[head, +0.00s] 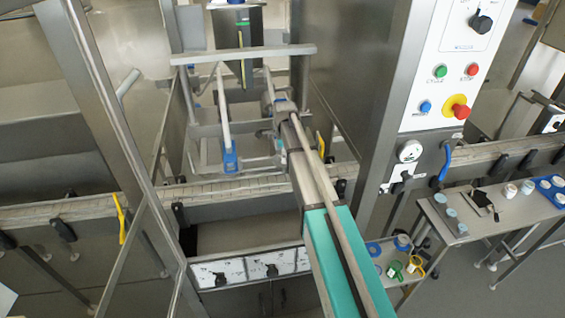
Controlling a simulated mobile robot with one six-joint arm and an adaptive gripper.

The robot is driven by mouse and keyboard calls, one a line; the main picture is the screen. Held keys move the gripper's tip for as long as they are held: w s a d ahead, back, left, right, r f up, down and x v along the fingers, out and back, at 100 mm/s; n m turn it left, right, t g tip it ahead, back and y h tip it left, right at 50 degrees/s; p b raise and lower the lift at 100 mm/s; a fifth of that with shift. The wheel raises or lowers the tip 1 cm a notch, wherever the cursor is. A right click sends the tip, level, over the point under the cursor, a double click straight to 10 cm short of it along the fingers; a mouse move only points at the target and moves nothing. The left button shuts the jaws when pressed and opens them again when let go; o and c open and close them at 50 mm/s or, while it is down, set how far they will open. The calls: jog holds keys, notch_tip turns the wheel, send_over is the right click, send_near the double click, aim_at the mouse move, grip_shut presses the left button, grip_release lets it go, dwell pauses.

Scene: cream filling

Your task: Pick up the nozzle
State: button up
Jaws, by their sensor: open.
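No gripper of mine can be made out in the head view. I cannot identify the nozzle with certainty. A pale tube with a blue lower end (230,158) hangs inside the machine frame, left of the centre, but I cannot tell whether it is the nozzle. Small cups and rings (393,269) on the low shelf at the lower right are too small to tell apart as parts.
A long teal and grey beam (322,237) runs from the bottom edge into the steel machine. A control panel (450,70) with buttons stands at the right. A side table (478,236) at the far right holds small blue and white items. Steel posts flank the machine opening.

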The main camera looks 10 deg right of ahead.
dwell(0.5)
jog(key=c, duration=1.3)
